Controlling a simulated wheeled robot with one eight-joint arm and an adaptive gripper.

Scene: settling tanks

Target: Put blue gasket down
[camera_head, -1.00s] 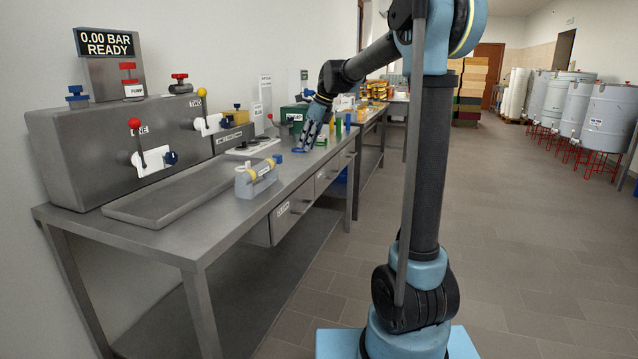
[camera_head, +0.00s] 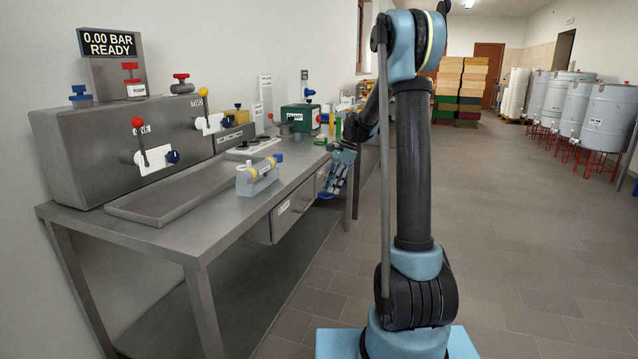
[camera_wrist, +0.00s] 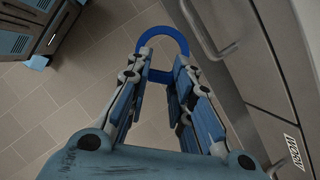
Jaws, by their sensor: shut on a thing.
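The blue gasket (camera_wrist: 163,32) is a ring shape standing out beyond the fingertips in the wrist view. My gripper (camera_wrist: 163,62) is shut on it, with a finger on each side of its lower part. In the head view my gripper (camera_head: 329,188) points down beside the front edge of the steel bench (camera_head: 225,214), off the bench top and near the drawers. In the wrist view, floor tiles show behind the gasket.
A drawer front (camera_wrist: 245,55) with a handle runs close on the right in the wrist view; a labelled drawer (camera_head: 292,208) also shows in the head view. The aisle floor is open.

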